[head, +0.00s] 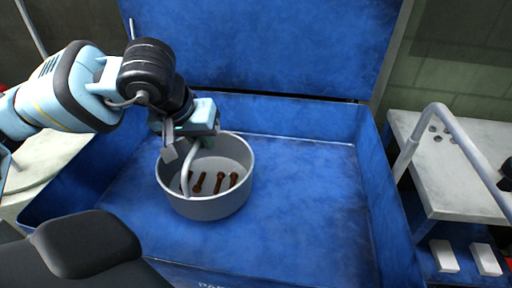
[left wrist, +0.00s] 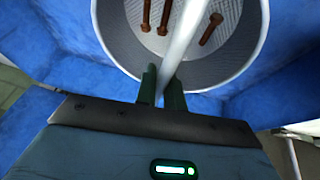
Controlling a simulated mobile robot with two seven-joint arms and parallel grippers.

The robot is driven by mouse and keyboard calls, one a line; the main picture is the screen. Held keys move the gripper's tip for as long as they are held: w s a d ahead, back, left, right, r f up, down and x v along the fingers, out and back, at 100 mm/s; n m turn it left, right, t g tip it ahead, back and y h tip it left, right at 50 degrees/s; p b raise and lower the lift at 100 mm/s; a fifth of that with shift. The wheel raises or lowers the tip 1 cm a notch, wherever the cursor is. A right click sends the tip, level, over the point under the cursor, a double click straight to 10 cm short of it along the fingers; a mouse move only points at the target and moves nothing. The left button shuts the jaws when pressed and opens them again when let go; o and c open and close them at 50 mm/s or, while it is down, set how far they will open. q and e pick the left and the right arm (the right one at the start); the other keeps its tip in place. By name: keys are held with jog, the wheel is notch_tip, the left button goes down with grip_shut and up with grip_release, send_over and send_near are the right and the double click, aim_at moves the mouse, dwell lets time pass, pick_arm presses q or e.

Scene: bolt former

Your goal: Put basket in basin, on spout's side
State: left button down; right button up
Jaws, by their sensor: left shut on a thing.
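The basket (head: 225,205) is a round grey bowl-like container with several brown bolts (head: 220,182) lying inside. It is within the walls of the blue basin (head: 300,215), in its left part; whether it touches the floor I cannot tell. My left gripper (head: 187,146) is above the basket's rim, shut on its pale handle. In the left wrist view the handle (left wrist: 182,40) runs between the fingers (left wrist: 162,84) and across the basket (left wrist: 235,62). A thin upright pipe end (head: 132,29) shows at the basin's back left; I cannot tell if it is the spout. My right gripper is not in view.
The basin's raised blue lid (head: 270,45) stands behind. To the right are a grey table (head: 448,165) and a curved grey pipe (head: 436,112). The middle and right of the basin floor are clear.

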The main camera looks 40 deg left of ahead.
pick_arm(q)
jog(key=w+d+f+p, duration=0.1)
jog(key=w+d+f, duration=0.3)
jog(key=w+d, duration=0.4)
jog(key=shift+w+d+f, duration=0.3)
jog(key=shift+w+d, duration=0.1)
jog(key=shift+w, duration=0.35)
jog(key=shift+f, duration=0.2)
jog(key=c, duration=1.5)
grip_release()
jog(key=shift+r, duration=0.15)
